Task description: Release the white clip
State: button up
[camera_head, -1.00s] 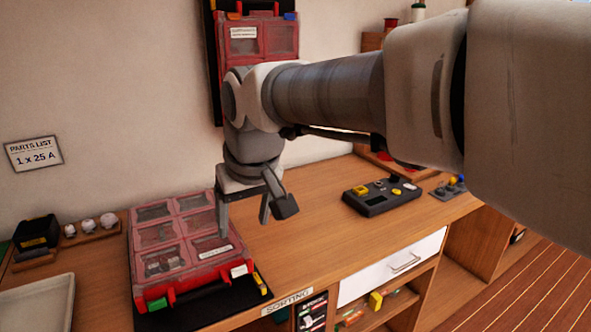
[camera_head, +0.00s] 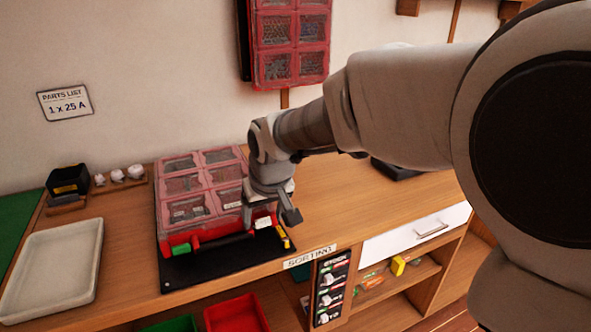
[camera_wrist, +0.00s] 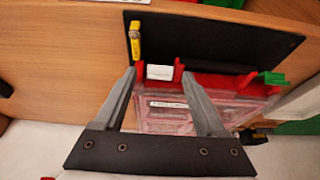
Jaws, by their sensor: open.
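The white clip (camera_head: 263,222) sits on the front edge of the red parts case (camera_head: 208,241), near its right end. It also shows in the wrist view (camera_wrist: 160,72), between two red posts on the case edge. The case has a clear, compartmented lid, which looks closed. A green clip (camera_head: 181,249) is at the left end of the same edge. My gripper (camera_head: 269,223) is open, with its fingers around or just above the white clip's end of the case. In the wrist view the fingertips of my gripper (camera_wrist: 158,80) lie either side of the white clip; I cannot tell whether they touch it.
The case rests on a black mat (camera_head: 215,262) with a yellow tool (camera_head: 283,236) at its right. A pale tray (camera_head: 52,268) and black box (camera_head: 68,180) stand left. A second red case (camera_head: 290,45) hangs on the wall. The desktop to the right is largely clear.

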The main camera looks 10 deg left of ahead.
jog(key=shift+f, duration=0.15)
grip_shut()
jog(key=shift+s+d+f+b, duration=0.15)
jog(key=shift+f+b, duration=0.25)
jog(key=shift+b, duration=0.8)
jog(key=shift+s+d+t+y+b, duration=0.15)
jog(key=shift+t+y+b, duration=0.25)
jog(key=shift+t+b, duration=0.55)
jog(key=shift+g, duration=0.25)
grip_release()
jog(key=shift+s+r, duration=0.1)
jog(key=shift+r, duration=0.05)
